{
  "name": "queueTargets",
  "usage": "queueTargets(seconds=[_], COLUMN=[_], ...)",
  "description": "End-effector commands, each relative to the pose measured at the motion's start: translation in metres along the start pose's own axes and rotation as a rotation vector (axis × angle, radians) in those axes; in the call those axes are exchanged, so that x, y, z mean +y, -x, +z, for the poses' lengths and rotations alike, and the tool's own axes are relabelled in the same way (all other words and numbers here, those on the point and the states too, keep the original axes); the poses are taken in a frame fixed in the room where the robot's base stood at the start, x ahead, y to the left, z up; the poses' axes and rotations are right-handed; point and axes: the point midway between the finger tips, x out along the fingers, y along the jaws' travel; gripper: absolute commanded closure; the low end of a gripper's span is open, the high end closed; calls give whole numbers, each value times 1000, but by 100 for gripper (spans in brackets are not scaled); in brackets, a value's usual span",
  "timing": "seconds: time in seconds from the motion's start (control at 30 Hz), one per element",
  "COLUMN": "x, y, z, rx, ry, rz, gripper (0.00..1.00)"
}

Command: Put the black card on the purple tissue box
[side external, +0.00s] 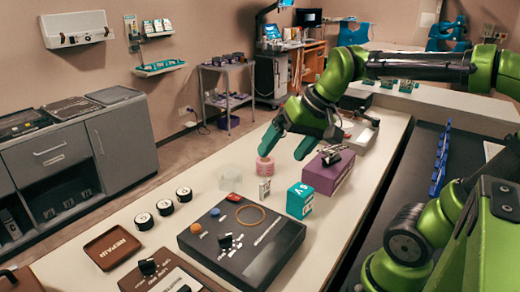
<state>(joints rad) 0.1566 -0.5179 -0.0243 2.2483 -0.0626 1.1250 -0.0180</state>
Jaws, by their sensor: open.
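The purple tissue box (326,178) stands on the white table, right of the middle. A small black item with light edges (334,157) is on top of it; it looks like the black card, but it is too small to be sure. My gripper (282,154) has its teal fingers spread and pointing down, left of the purple box. It is above the table near a pink roll, with nothing visible between the fingers. My gripper and wrist hide part of the table behind.
Close by are the pink roll (265,168), a clear cylinder (230,179), a small white pack (264,191) and a teal box (300,201). A dark console (270,256), black-and-white discs (165,207) and a brown tray (112,248) are nearer the front.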

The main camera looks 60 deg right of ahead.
Motion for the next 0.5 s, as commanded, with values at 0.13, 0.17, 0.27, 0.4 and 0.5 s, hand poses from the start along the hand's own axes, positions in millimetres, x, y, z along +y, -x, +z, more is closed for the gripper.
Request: queueTargets(seconds=[0.13,0.17,0.27,0.4,0.5], x=[-9,-9,-10,-9,-9], y=[-8,-9,-12,-13,-13], z=[44,49,59,61,61], rx=[69,80,100,105,105], ry=[148,165,200,208,207], rz=[-70,-80,-98,-102,-101], gripper=[12,12,12,12,12])
